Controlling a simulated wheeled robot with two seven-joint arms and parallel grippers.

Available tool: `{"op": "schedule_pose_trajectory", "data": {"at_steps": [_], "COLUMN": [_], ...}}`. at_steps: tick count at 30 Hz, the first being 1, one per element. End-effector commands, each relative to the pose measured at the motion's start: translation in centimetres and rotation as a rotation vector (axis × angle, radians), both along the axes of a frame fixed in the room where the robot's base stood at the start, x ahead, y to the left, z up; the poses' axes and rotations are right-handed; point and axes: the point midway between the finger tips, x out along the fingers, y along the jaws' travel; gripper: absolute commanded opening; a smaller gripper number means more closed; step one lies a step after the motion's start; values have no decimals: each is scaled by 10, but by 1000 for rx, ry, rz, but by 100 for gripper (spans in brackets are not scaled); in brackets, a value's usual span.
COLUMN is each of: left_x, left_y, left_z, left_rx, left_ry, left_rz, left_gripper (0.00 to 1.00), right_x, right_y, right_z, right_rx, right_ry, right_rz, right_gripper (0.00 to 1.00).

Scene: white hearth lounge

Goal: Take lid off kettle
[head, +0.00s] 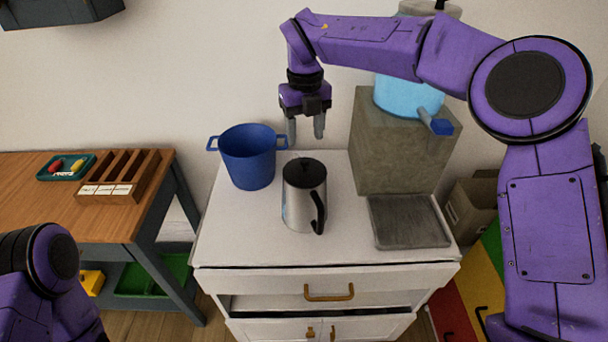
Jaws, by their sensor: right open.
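The kettle (297,208) stands upright on the white cabinet top. It has a steel body and a black handle on its right front side. Its black lid (304,172) sits on top of it. My right gripper (305,135) is open and empty, pointing down, with its fingertips above and apart from the lid in the picture. Of my left arm, only part shows at the lower left; its gripper is out of view.
A blue pot (248,160) stands left of the kettle. A stone block (395,145) bears a light blue dispenser (405,97) with a tap. A grey tray (408,222) lies at right. The white cabinet top (245,235) is clear at front left. A wooden table (70,215) stands left.

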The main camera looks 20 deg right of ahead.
Motion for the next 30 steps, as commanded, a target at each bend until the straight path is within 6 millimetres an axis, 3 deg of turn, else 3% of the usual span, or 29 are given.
{"op": "schedule_pose_trajectory", "data": {"at_steps": [13,21,22,27,30], "left_x": [0,0,0,0,0], "left_y": [0,0,0,0,0], "left_z": [17,17,17,17,17], "left_rx": [0,0,0,0,0], "left_ry": [0,0,0,0,0], "left_rz": [0,0,0,0,0], "left_gripper": [43,43,43,43,43], "right_x": [-1,-1,-1,-1,-1], "right_y": [1,1,1,1,1], "right_z": [-67,-77,-77,-76,-76], "right_rx": [-2,1,1,1,1], "right_ry": [2,-1,-1,-1,-2], "right_rz": [-2,-4,-4,-3,-3], "right_gripper": [55,55,52,0,0]}}
